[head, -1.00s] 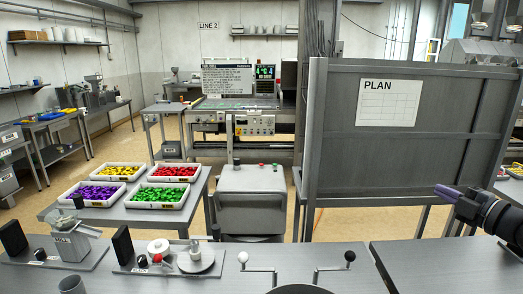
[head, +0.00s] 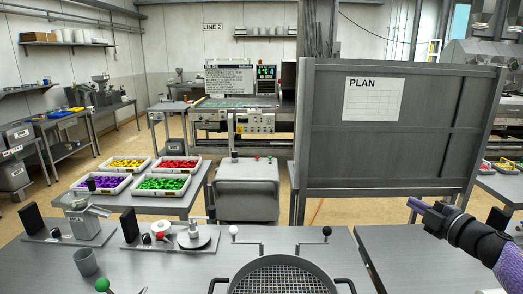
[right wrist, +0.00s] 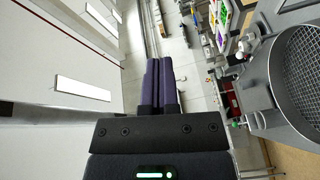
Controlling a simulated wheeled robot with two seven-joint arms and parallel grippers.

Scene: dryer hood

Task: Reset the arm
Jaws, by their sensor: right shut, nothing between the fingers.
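My right gripper (head: 416,207) shows at the right of the head view, held in the air in front of the grey board's lower right side. Its purple fingers (right wrist: 159,82) lie together in the right wrist view, with nothing between them. It touches nothing. My left gripper is not in view.
A round mesh sieve (head: 285,278) sits at the front middle of the bench, with two crank handles behind it. Small machines (head: 82,222) and a grey cup (head: 86,262) stand left. Trays of coloured pieces (head: 162,184) lie behind. A large PLAN board (head: 400,140) rises at right.

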